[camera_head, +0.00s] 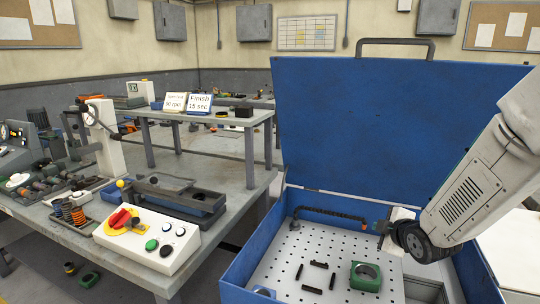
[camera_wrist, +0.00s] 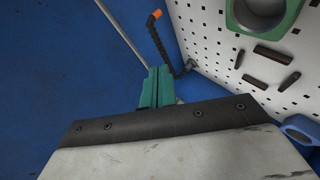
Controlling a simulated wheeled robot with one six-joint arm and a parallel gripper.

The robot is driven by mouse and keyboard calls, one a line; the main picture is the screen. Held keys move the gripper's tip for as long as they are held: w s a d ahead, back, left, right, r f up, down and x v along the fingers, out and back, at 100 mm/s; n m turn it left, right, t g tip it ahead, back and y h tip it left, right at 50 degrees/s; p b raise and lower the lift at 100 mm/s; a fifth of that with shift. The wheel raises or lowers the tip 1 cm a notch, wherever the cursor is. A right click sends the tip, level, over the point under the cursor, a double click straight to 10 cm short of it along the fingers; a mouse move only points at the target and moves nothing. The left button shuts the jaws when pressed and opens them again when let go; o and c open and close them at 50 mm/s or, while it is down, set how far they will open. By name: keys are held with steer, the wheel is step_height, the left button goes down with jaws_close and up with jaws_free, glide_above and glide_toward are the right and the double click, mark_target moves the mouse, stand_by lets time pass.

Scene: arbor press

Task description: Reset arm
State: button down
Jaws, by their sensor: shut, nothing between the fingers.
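My arm comes in from the right in the head view, over the open blue box (camera_head: 400,120). My gripper (camera_head: 378,228) is shut and empty, with its green fingers together inside the box, above the perforated panel (camera_head: 330,250). In the wrist view the green fingers (camera_wrist: 155,88) point toward the blue wall. A black segmented hose with an orange tip (camera_wrist: 155,17) shows just beyond them, and also in the head view (camera_head: 325,213). I cannot tell whether the fingers touch it.
A green ring block (camera_head: 365,276) and several small dark pegs (camera_head: 319,264) sit on the panel. A blue ring part (camera_head: 263,292) is at its front left. The left bench holds a control box (camera_head: 147,240) and an arbor press (camera_head: 103,140). Floor shows between bench and box.

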steer(key=s+a+r+m+g, duration=0.1)
steer(key=s+r+m+g, duration=0.2)
steer(key=s, duration=0.8)
steer(key=s+a+r+m+g, duration=0.2)
steer(key=s+r+m+g, duration=0.2)
steer(key=s, duration=0.7)
steer(key=s+a+r+m+g, duration=0.1)
steer(key=s+r+m+g, duration=0.2)
steer(key=s, duration=0.9)
step_height(320, 180, up, 3)
steer(key=m, duration=0.4)
steer(key=shift+a+g+h, duration=0.15)
steer(key=shift+g+h, duration=0.25)
steer(key=shift+r, duration=0.1)
